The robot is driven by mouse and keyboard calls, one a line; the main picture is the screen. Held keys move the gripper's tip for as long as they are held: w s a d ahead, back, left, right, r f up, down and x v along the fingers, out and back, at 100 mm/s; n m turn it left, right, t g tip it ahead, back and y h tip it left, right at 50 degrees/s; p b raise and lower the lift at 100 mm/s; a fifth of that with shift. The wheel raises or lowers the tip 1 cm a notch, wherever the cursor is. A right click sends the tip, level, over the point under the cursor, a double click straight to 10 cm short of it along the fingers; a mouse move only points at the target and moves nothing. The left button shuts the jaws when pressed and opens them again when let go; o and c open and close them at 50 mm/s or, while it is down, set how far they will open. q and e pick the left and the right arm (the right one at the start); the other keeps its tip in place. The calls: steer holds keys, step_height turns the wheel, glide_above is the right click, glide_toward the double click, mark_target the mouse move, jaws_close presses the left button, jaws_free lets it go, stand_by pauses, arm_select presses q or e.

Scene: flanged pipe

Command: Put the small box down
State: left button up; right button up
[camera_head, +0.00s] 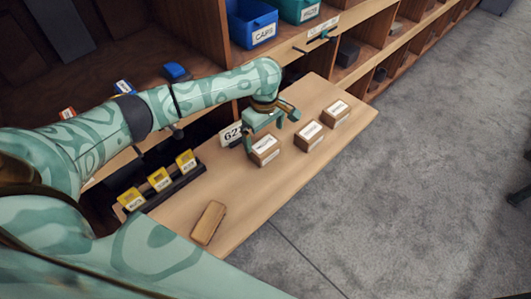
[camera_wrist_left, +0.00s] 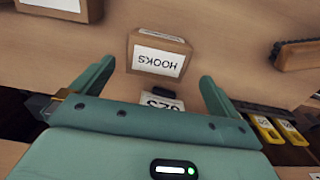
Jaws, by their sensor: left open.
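A small brown box (camera_head: 264,152) with a white label stands on the wooden shelf board (camera_head: 235,205), just below my left gripper (camera_head: 271,134). In the left wrist view this box (camera_wrist_left: 158,54) reads HOOKS and lies between and just beyond the fingertips. My left gripper (camera_wrist_left: 156,73) is open, with clear gaps to the box on both sides. The box looks upright on the board. My right gripper does not show.
Two similar labelled boxes (camera_head: 308,136) (camera_head: 336,113) stand to the right. A sign reading 62-something (camera_head: 232,134) stands behind. A wooden brush (camera_head: 208,222) lies near the front. Blue bin (camera_head: 252,23) above.

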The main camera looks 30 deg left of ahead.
mark_target(264, 144)
arm_select(q)
steer(key=f+b, duration=0.2)
steer(key=f, duration=0.1)
steer(key=f+b, duration=0.2)
steer(key=f, duration=0.1)
steer(key=shift+w+a+f, duration=0.1)
steer(key=shift+w+f, duration=0.05)
steer(key=shift+w, duration=0.05)
steer(key=shift+r, duration=0.2)
steer(key=shift+c, duration=0.3)
steer(key=c, duration=1.1)
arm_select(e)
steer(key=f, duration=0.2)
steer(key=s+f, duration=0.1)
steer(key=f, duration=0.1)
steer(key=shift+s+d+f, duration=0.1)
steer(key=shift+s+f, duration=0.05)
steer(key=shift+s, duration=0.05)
